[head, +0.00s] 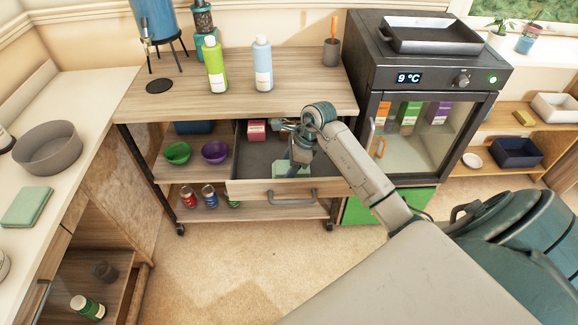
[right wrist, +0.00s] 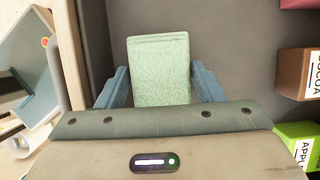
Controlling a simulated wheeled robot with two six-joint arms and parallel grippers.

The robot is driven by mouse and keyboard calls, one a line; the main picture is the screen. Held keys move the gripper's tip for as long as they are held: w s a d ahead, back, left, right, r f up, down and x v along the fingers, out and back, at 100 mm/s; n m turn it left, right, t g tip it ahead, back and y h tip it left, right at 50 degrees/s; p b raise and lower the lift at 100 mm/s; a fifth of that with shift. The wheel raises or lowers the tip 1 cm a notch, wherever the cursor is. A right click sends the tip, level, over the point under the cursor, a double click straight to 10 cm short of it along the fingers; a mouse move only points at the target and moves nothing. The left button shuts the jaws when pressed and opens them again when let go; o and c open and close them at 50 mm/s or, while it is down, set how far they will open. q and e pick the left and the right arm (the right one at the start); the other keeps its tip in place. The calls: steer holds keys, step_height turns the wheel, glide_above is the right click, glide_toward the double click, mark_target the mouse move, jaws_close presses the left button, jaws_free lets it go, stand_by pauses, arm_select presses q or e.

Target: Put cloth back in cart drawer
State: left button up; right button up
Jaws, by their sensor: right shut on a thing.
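The light green cloth (head: 291,169) is a folded, flat piece at the open cart drawer (head: 262,158). It also shows in the right wrist view (right wrist: 160,70) between the two blue fingers. My right gripper (head: 300,156) reaches down into the drawer area and is shut on the cloth, over the grey drawer floor (right wrist: 225,45). I cannot tell whether the cloth touches the floor. The drawer is pulled out, with its wooden front and grey handle (head: 293,197) facing me. My left gripper is not in view.
A pink box (head: 256,130) stands at the drawer's back; in the wrist view a brown box (right wrist: 296,74) and a green box (right wrist: 298,138) sit at the right. Bottles (head: 215,66) stand on the cart top. Another folded green cloth (head: 27,207) lies on the left counter.

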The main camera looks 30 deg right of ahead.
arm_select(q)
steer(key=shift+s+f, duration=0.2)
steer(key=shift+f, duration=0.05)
arm_select(e)
steer(key=shift+f, duration=0.65)
steer(key=shift+f, duration=0.1)
steer(key=o, duration=0.6)
steer(key=shift+d+r, duration=0.1)
steer(key=shift+r, duration=0.2)
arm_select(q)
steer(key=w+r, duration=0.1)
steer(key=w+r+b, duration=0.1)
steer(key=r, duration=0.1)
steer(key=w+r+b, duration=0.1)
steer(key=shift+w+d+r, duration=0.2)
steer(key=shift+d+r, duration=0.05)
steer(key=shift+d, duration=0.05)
arm_select(e)
steer(key=v, duration=1.1)
steer(key=shift+r, duration=0.3)
steer(key=shift+s+d, duration=0.1)
